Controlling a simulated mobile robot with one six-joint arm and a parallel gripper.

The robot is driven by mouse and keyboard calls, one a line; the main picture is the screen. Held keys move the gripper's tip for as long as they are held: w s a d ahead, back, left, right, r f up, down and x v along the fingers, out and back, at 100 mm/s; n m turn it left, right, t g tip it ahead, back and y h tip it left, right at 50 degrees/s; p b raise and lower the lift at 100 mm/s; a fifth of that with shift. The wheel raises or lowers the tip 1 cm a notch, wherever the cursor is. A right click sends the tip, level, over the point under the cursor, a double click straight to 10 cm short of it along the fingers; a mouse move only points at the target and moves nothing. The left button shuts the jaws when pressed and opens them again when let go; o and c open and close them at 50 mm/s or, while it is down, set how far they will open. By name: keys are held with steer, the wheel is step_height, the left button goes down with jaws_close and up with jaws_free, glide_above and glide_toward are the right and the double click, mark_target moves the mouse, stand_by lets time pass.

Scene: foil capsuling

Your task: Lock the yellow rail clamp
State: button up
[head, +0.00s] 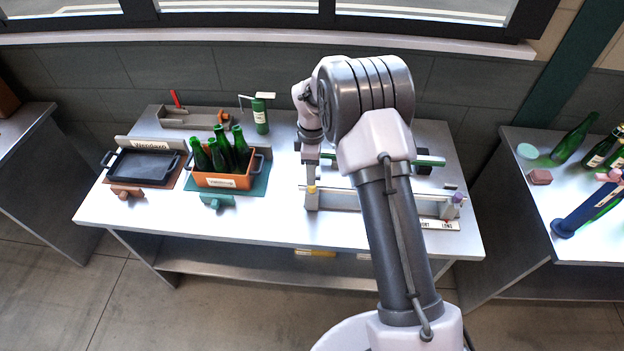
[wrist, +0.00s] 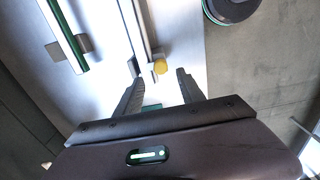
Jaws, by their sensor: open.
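The yellow rail clamp (head: 311,189) shows as a small yellow knob at the left end of the grey rail (head: 375,199). In the wrist view the round yellow knob (wrist: 160,67) sits beside the rail, between and just beyond my fingertips. My gripper (wrist: 158,80) is open and empty, with one finger on each side of the knob in the picture. I cannot tell whether either finger touches it. In the head view my arm hides part of the rail, and my gripper is seen small above its left end.
A purple knob (head: 458,198) stands at the rail's right end, near a label strip (head: 440,225). A green bar (head: 430,160) lies behind the rail. An orange crate (head: 225,181) of green bottles and a black tray (head: 145,167) stand to the left.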

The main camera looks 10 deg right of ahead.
step_height(320, 180, up, 11)
steer(key=p, duration=0.1)
steer(key=shift+r, duration=0.1)
